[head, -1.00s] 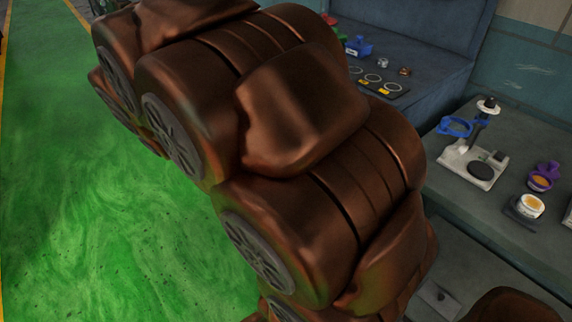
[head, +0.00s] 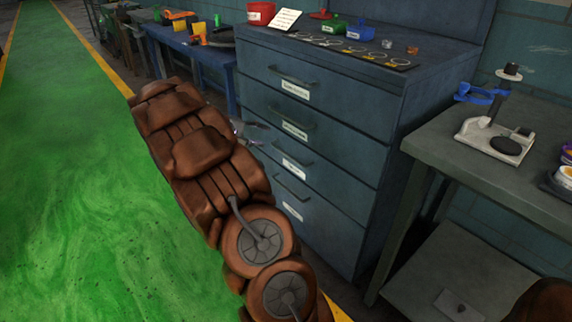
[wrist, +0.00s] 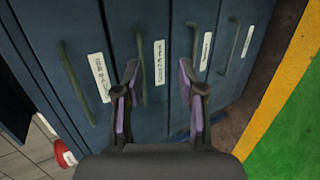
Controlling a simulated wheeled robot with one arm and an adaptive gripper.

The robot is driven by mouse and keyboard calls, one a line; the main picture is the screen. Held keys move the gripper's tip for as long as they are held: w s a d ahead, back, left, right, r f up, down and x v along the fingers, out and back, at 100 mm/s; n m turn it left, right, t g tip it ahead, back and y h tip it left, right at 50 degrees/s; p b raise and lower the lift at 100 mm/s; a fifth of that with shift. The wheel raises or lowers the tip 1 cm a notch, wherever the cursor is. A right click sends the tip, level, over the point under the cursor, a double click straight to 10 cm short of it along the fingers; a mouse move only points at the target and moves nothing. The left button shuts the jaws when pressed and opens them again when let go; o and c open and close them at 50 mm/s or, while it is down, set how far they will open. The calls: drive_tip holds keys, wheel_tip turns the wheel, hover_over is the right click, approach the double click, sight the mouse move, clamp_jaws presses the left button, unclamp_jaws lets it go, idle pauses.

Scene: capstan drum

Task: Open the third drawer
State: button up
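The blue-grey cabinet has a column of drawers, all of which look shut. The third drawer from the top, with its bar handle (head: 293,160) and white label, is below the second drawer's handle (head: 294,124). In the wrist view the cabinet appears sideways, with the third handle (wrist: 192,50) right of the second handle (wrist: 143,70). My gripper (wrist: 158,68) is open and empty in front of the cabinet. Its right fingertip overlaps the third handle's lower end in that view; contact cannot be told. In the head view my gripper (head: 243,130) is partly hidden by my arm.
A grey workbench (head: 435,145) with a stand stands right of the cabinet, with a low shelf below. Cups and a tray of rings (head: 350,50) lie on the cabinet top. A blue table (head: 190,45) is farther back. Green floor (head: 70,170) at left is open.

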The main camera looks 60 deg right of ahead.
drive_tip(key=w+d+f+h+b, duration=0.2)
drive_tip(key=w+d+f+b, duration=0.3)
drive_tip(key=d+f, duration=0.5)
drive_tip(key=h+b, duration=0.2)
drive_tip(key=b, duration=0.4)
approach(285, 154)
drive_tip(key=x, duration=0.3)
drive_tip(key=shift+t, duration=0.4)
drive_tip(key=shift+b+x, duration=0.75)
drive_tip(key=shift+x, duration=3.05)
drive_tip(key=shift+s, duration=0.15)
clamp_jaws()
